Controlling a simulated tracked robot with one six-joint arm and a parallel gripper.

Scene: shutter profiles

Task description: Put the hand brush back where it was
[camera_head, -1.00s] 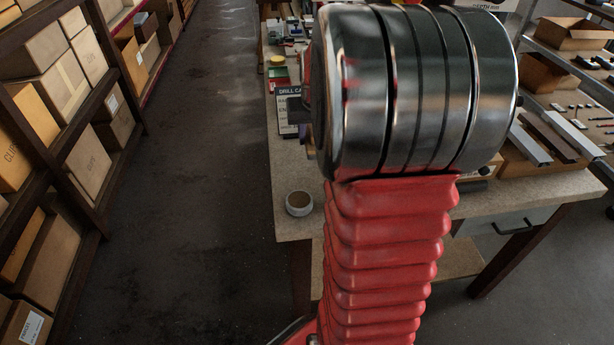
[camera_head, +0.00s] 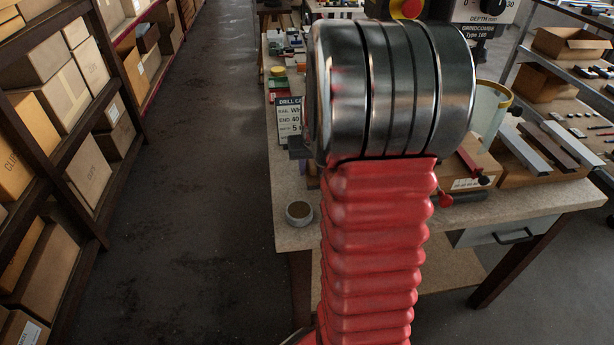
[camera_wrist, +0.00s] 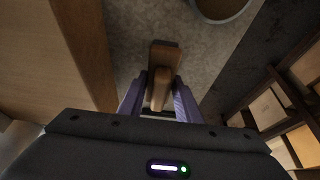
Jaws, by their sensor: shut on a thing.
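In the wrist view, my gripper (camera_wrist: 159,103) has its two purple fingers on either side of a tan wooden handle, part of the hand brush (camera_wrist: 158,88). A darker brown block-like part (camera_wrist: 165,55) shows beyond the handle and seems to belong to the brush. The grey bench top lies beneath; I cannot tell whether the brush touches it. In the head view, the large steel joint and red bellows of my arm hide the brush and most of the gripper.
A small round bowl (camera_head: 299,213) stands near the bench's left front corner; it also shows in the wrist view (camera_wrist: 222,8). A wooden block (camera_wrist: 85,45) is close to the left of my gripper. A drill card (camera_head: 290,121) stands farther back. Shelves with boxes (camera_head: 90,175) line the aisle's left.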

